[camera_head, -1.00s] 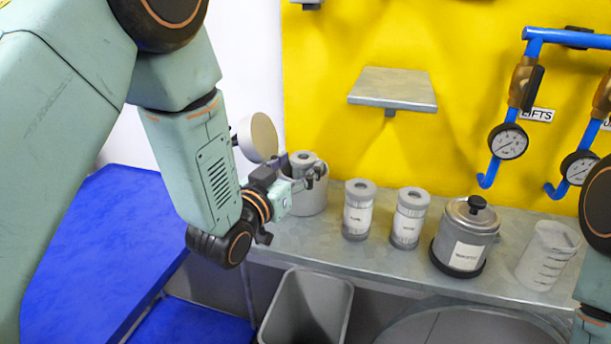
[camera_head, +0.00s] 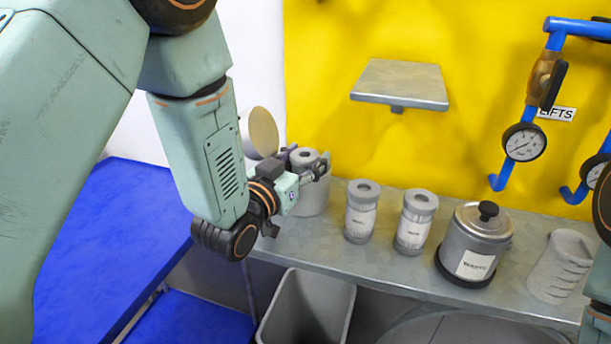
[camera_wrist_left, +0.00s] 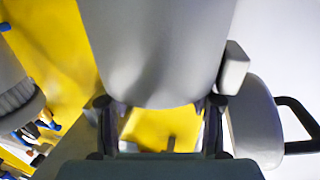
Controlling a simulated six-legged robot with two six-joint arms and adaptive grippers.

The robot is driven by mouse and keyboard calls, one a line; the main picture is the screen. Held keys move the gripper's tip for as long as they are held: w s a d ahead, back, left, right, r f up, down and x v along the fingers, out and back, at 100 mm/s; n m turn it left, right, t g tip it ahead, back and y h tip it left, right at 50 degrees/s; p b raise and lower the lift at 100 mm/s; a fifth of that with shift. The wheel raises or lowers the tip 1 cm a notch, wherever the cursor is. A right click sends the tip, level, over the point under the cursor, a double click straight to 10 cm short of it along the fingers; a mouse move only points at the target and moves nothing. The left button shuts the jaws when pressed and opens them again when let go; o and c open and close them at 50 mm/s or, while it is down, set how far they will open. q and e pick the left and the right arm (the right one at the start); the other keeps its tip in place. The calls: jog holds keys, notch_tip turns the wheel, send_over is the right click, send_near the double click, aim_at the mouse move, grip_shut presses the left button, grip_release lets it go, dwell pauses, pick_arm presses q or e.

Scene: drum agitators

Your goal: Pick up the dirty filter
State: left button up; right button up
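The filter (camera_head: 305,155), a grey cylinder with a round hole in its top, stands upright in a light grey housing (camera_head: 311,201) at the left end of the bench. I take it as the dirty filter; no dirt shows. My left gripper (camera_head: 306,166) is at its upper part, with one finger on each side. In the left wrist view a large smooth grey body (camera_wrist_left: 155,50) fills the space ahead of and between the fingers (camera_wrist_left: 158,112); whether they press on it is unclear. The housing's beige round lid (camera_head: 262,133) stands open behind. My right gripper is not in view.
Two similar labelled filters (camera_head: 361,212) (camera_head: 416,222), a lidded grey pot (camera_head: 474,247) and a beaker (camera_head: 558,268) stand rightward on the metal bench (camera_head: 390,275). A grey bin (camera_head: 305,310) is below. A small shelf (camera_head: 400,84) and blue pipes with gauges (camera_head: 523,143) are above.

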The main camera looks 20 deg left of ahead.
pick_arm(q)
jog(key=shift+s+r, duration=0.1)
jog(key=shift+c, duration=1.4)
jog(key=c, duration=0.3)
jog(key=shift+c, duration=0.7)
